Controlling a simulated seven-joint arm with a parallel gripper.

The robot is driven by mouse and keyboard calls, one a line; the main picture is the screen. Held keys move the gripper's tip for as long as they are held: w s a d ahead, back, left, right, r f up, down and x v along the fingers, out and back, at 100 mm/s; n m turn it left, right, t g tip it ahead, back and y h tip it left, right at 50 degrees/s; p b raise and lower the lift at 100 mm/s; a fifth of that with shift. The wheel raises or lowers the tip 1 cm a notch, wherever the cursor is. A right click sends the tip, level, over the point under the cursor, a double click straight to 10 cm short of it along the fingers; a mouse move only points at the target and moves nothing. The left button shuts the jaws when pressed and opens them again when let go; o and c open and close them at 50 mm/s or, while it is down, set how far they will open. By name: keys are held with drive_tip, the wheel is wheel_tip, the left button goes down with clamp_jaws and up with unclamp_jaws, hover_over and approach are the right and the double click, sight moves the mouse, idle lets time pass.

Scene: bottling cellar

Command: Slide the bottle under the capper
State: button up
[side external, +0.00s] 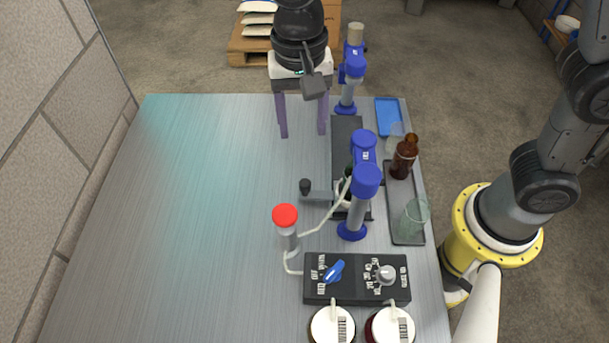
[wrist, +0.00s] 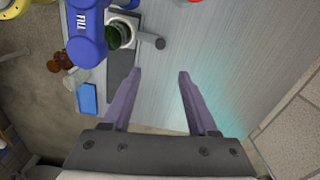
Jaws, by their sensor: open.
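A green bottle (side external: 348,174) stands in a pale carriage on a dark rail (side external: 347,135), partly hidden behind the near blue station (side external: 364,178). In the wrist view the green bottle (wrist: 116,37) is beside the blue head marked FILL (wrist: 88,36). A grey arm with a black knob (side external: 305,187) sticks out left from the carriage; the knob also shows in the wrist view (wrist: 154,41). A second blue station (side external: 352,66) stands at the rail's far end; its label is unreadable. My gripper (side external: 303,133) is open and empty, its purple fingers apart, left of the far station. The wrist view shows it empty too (wrist: 160,72).
A dark tray (side external: 406,236) at the right holds a brown bottle (side external: 404,158) and a clear glass (side external: 415,217). A blue tray (side external: 388,116) is behind it. A red-topped post (side external: 285,217) and control box (side external: 357,279) stand in front. The table's left side is clear.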

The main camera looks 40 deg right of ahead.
sight(305, 182)
drive_tip(key=f, duration=1.4)
drive_tip(key=shift+s+a+f, duration=0.1)
drive_tip(key=shift+s, duration=0.25)
clamp_jaws()
idle(0.9)
